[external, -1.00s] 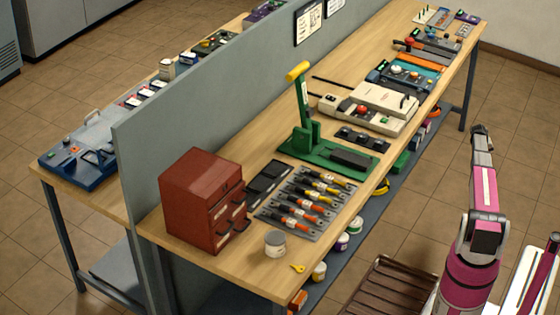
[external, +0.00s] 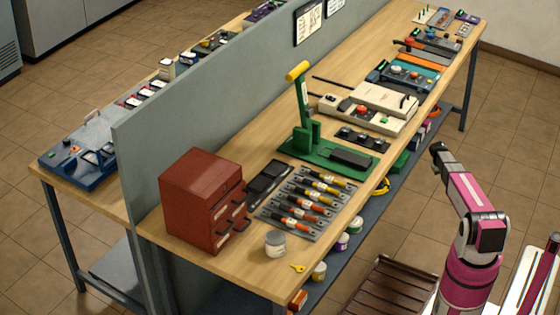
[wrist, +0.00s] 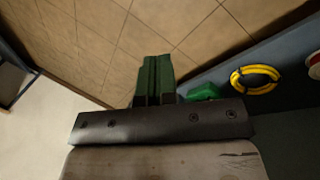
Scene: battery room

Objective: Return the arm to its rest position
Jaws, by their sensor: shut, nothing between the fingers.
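My arm stands at the right in the external view, in front of the long workbench (external: 222,262). Its forearm leans up and left, and my gripper (external: 437,149) is at its end, in the air beside the bench's front edge. In the wrist view my gripper (wrist: 154,80) shows as two fingers pressed together beyond a dark bar, with nothing held between them. Tiled floor lies beyond them.
On the bench are a red drawer cabinet (external: 195,200), a green lever press (external: 310,143), several orange- and yellow-handled tools and a jar (external: 275,244). The lower shelf holds a yellow ring (wrist: 255,79). A slatted brown seat (external: 388,293) stands near my base. Open floor lies behind the arm.

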